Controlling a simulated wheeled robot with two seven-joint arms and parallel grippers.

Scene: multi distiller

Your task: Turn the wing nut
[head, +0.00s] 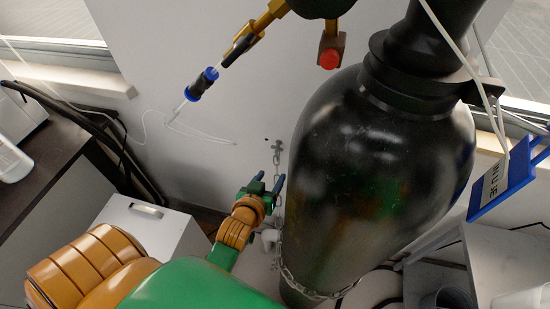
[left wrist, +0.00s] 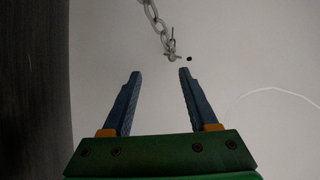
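My left gripper (head: 270,180) reaches up beside the gas cylinder in the head view, and its two blue fingers are apart with nothing between them. It also shows open and empty in the left wrist view (left wrist: 160,74). A small metal fitting (head: 278,146) at the upper end of a chain is on the wall just above the fingertips. In the left wrist view the chain-end fitting (left wrist: 171,50) is just beyond the gap between the fingers, apart from them. I cannot clearly make out a wing nut's shape on it. My right gripper is not in view.
The large black gas cylinder (head: 375,170) stands to the right, with a chain (head: 300,290) around its lower part. Brass fittings and a red knob (head: 329,59) are above. A blue sign (head: 505,183) hangs at right. A white cabinet (head: 150,225) is at left.

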